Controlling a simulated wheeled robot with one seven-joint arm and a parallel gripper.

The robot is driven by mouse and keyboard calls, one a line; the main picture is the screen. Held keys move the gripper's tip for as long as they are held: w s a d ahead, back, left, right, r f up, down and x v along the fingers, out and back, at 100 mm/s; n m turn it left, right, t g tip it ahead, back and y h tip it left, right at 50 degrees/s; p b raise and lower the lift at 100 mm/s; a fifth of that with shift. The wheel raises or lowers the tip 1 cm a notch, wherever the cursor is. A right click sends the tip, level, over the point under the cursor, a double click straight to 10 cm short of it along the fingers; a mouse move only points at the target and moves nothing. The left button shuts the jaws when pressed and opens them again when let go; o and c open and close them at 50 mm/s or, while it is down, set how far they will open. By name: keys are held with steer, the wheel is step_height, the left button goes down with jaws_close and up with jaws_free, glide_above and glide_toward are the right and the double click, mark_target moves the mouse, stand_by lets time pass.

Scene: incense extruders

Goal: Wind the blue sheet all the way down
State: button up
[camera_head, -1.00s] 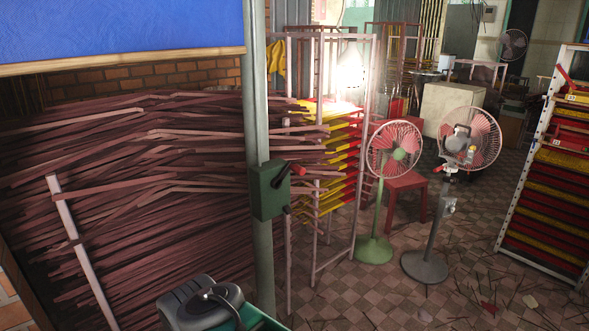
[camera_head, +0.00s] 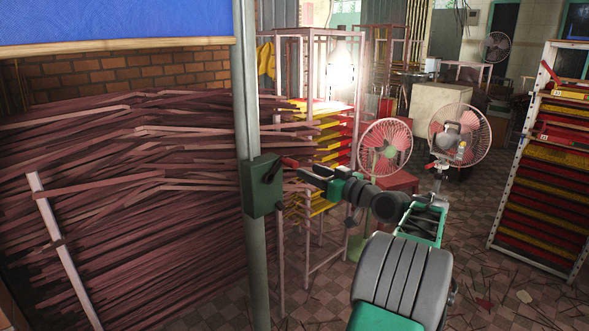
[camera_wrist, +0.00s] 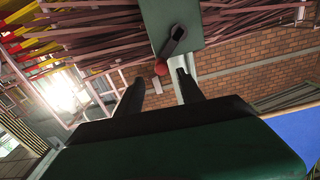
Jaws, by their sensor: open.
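The blue sheet (camera_head: 110,18) hangs at the top left of the head view, with a wooden bar (camera_head: 120,47) along its lower edge. Brick wall shows below the bar. A green crank box (camera_head: 262,187) is fixed to a grey-green pole. Its dark crank arm ends in a red knob (camera_head: 288,161). My gripper (camera_head: 304,170) is open beside the knob, coming from the right. In the wrist view the red knob (camera_wrist: 160,68) lies just beyond and between my open fingers (camera_wrist: 159,83); I cannot tell whether they touch it. The sheet (camera_wrist: 301,136) also shows there at lower right.
Long reddish-brown sticks (camera_head: 130,200) are stacked left of the pole (camera_head: 246,110), some ends jutting past it. A pinkish rack with red and yellow trays (camera_head: 335,150) and two fans (camera_head: 385,147) stand to the right. Another tray rack (camera_head: 545,165) is at far right.

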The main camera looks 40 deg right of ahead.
mark_target(296, 166)
steer(key=w, duration=0.4)
steer(key=w+p, duration=0.1)
steer(key=w, duration=0.2)
steer(key=shift+w+a, duration=0.2)
steer(key=shift+w, duration=0.15)
steer(key=shift+c, duration=0.4)
jaws_close()
stand_by(0.5)
